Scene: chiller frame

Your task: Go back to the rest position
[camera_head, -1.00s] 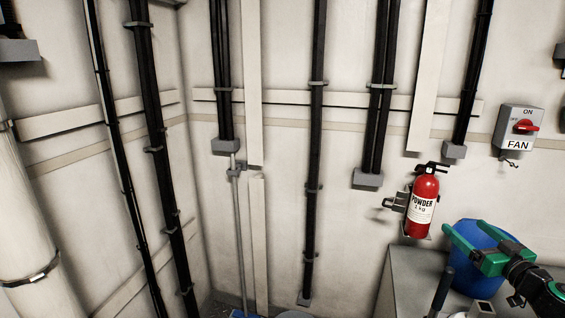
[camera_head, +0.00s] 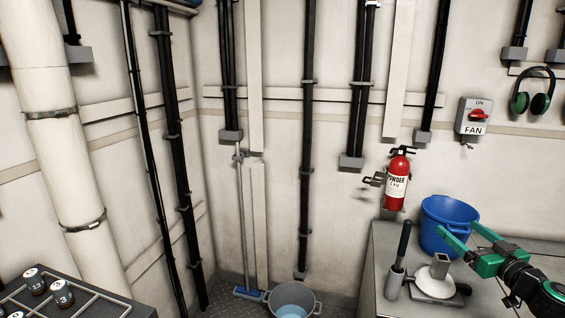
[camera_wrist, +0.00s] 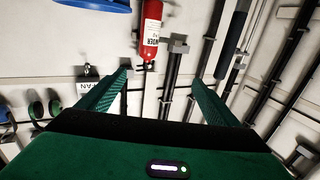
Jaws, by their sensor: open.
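My gripper (camera_head: 456,240) is at the right of the head view, its green fingers spread apart with nothing between them. It is above the grey bench (camera_head: 385,250), in front of the blue bucket (camera_head: 447,213). In the wrist view my gripper (camera_wrist: 160,85) also shows open and empty, its two green fingers pointing at the wall with its pipes.
A fire extinguisher (camera_head: 397,182), a FAN switch (camera_head: 474,115) and green earmuffs (camera_head: 533,91) are on the wall. A dark-handled tool (camera_head: 398,262) and a grey metal device (camera_head: 438,276) stand on the bench. A grey pail (camera_head: 293,299) and a rack (camera_head: 75,285) with cans are lower down.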

